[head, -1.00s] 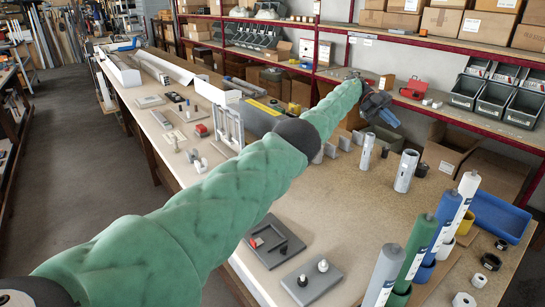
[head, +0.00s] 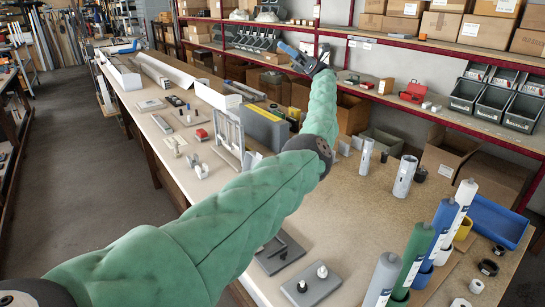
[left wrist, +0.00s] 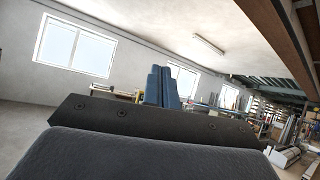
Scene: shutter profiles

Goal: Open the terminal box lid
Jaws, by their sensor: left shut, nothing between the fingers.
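My left gripper (head: 287,48) is raised high over the back of the bench, in front of the shelving, with its blue fingers pointing up and left. It is shut and empty; its blue fingers also show in the left wrist view (left wrist: 162,86), away from any object. No box can be clearly made out as the terminal box. A small grey unit with a red part (head: 201,135) lies on the bench to the left of my arm. A grey box with a yellow top (head: 262,128) stands farther right, partly hidden by my arm. My right gripper is not in view.
The long bench (head: 345,215) has free room at its middle right. Upright tubes (head: 405,175) and coloured cylinders (head: 435,235) stand on the right. A blue tray (head: 497,222) lies at the right edge. Shelves with bins (head: 495,103) and cartons run behind the bench.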

